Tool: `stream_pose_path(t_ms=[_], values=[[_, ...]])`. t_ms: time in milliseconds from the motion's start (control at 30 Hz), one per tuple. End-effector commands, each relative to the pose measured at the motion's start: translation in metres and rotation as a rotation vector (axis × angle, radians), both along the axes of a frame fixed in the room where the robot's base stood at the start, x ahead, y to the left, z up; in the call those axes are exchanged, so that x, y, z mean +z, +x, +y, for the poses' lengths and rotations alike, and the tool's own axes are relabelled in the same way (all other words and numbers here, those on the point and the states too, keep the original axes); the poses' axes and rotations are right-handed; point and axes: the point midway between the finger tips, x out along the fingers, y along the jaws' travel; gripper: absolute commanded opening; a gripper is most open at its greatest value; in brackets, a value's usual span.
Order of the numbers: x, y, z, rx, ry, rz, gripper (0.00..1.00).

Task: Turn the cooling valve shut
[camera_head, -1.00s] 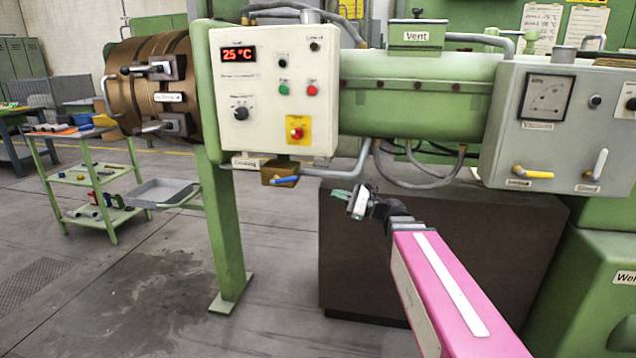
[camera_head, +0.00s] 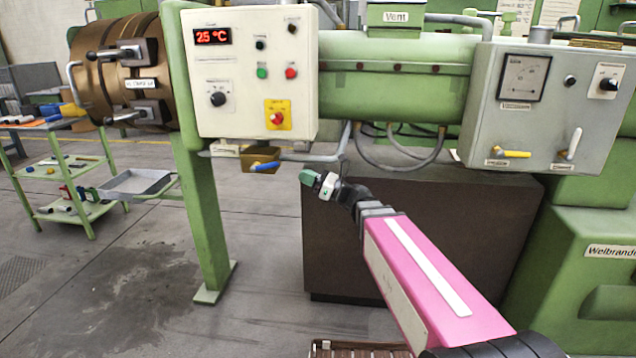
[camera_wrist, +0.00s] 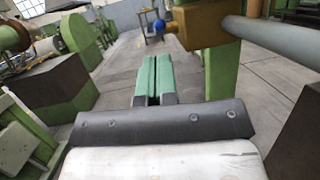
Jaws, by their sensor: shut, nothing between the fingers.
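The cooling valve (camera_head: 259,159) is a small brass block under the control box, with a blue lever (camera_head: 265,167) that lies roughly level in the head view. A grey pipe runs from it to the right. My gripper (camera_head: 309,178), with green fingers, is to the right of the lever and a little lower in the picture, apart from it. In the wrist view my gripper's fingers (camera_wrist: 152,75) are shut together and empty. There the brass valve body (camera_wrist: 202,27) is ahead to the upper right, and the blue lever (camera_wrist: 159,26) shows just beyond the fingertips.
A grey box at right carries a yellow lever (camera_head: 513,154) and a white lever (camera_head: 574,142). A dark block (camera_head: 420,235) stands behind my arm.

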Motion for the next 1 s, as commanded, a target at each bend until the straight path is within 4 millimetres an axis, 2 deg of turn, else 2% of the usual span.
stream_pose_path(t_ms=[33,200,400,600,1000], values=[[0.003,0.003,0.01,0.003,0.0,-0.002,0.0],[0.012,0.008,0.037,0.002,0.0,-0.002,0.0],[0.02,0.012,0.058,0.001,0.0,-0.001,0.0],[0.022,0.013,0.065,0.0,-0.001,-0.001,0.0],[0.025,0.013,0.065,-0.001,0.0,-0.002,0.0]])
